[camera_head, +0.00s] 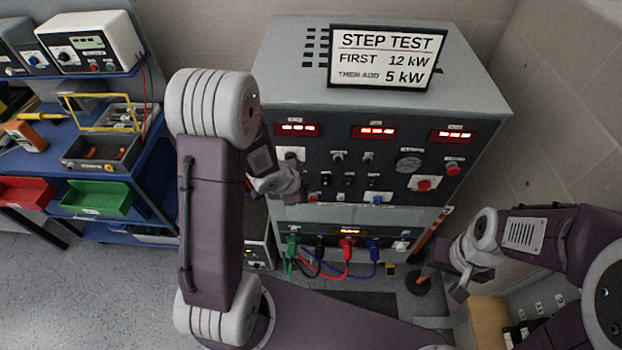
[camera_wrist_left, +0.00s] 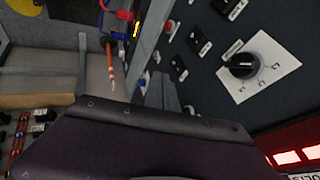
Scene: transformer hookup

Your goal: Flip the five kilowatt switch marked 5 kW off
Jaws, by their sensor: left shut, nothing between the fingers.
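The grey test cabinet (camera_head: 400,100) carries a dark front panel with small black switches (camera_head: 350,179) in its middle row. Their labels are too small to read, so I cannot tell which is marked 5 kW or how it is set. My left gripper (camera_head: 292,190) is shut and empty at the panel's left side, covering part of it; contact is unclear. The left wrist view shows black switches (camera_wrist_left: 200,44) and a black knob on a white dial plate (camera_wrist_left: 262,72). My right gripper (camera_head: 452,285) hangs low, right of the cabinet; its fingers are unclear.
A sign (camera_head: 385,58) reading "STEP TEST" stands on the cabinet. Green, black, red and blue plugs (camera_head: 347,248) with cables sit below the panel. A blue cart (camera_head: 150,180) with bins and meters stands at left. A tiled wall (camera_head: 565,110) closes the right side.

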